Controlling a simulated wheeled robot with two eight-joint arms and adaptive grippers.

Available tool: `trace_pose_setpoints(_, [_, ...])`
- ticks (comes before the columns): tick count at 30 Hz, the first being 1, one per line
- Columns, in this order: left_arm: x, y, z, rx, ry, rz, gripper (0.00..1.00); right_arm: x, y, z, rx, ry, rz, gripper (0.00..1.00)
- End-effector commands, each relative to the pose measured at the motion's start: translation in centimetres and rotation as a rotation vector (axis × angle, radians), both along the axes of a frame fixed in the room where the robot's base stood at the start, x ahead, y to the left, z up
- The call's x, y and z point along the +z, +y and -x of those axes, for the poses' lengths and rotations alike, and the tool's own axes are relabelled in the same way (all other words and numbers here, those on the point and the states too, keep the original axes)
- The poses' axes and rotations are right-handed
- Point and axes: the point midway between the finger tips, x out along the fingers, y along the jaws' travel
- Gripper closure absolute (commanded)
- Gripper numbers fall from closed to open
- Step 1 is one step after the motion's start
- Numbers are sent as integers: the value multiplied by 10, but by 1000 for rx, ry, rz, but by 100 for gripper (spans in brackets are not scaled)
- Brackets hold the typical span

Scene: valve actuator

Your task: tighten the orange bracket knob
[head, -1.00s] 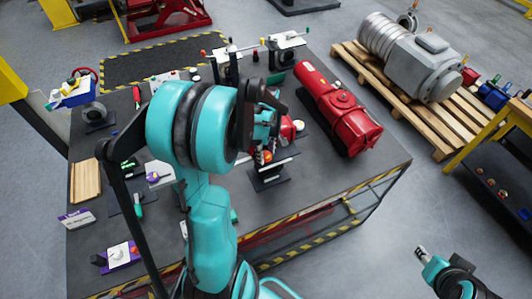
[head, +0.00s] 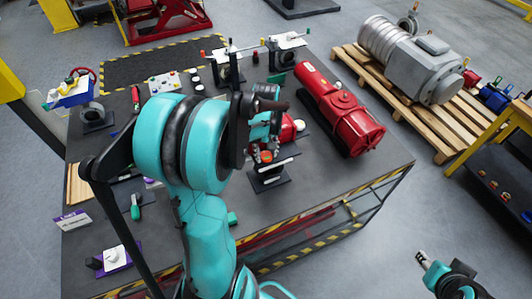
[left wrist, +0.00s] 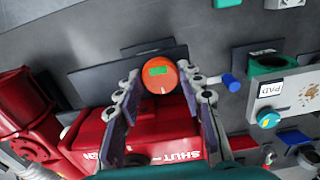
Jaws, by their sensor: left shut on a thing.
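The orange knob (head: 266,156) stands on a dark bracket (head: 270,180) near the table's right front part. In the left wrist view the round orange knob (left wrist: 160,75), with a green mark on its face, sits between my fingertips. My left gripper (head: 265,150) reaches it from above, and its two fingers (left wrist: 159,82) are closed on the knob's sides. Part of the bracket is hidden behind the fingers. My right gripper (head: 422,258) is at the lower right, off the table and far from the knob; its small fingers do not show clearly whether it is open.
A red cylindrical actuator (head: 340,108) lies behind and right of the knob. A red part marked SHUT (left wrist: 170,140) is close under my left fingers. Fixtures with white tops (head: 288,42) stand at the back. Bare table (head: 330,180) lies right of the bracket.

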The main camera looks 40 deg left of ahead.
Motion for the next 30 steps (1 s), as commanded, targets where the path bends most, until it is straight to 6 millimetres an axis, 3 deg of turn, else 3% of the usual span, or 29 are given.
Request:
trace_pose_setpoints(9, [0,0,0,-1,0,0,91,0,0,0,0,0,0,60])
trace_pose_setpoints(10, [0,0,0,-1,0,0,55,0,0,0,0,0,0,60])
trace_pose_setpoints(12, [0,0,0,-1,0,0,41,0,0,0,0,0,0,60])
trace_pose_setpoints(23, [5,0,0,0,0,0,41,0,0,0,0,0,0,60])
trace_pose_setpoints(30, [46,0,0,0,0,0,41,0,0,0,0,0,0,60])
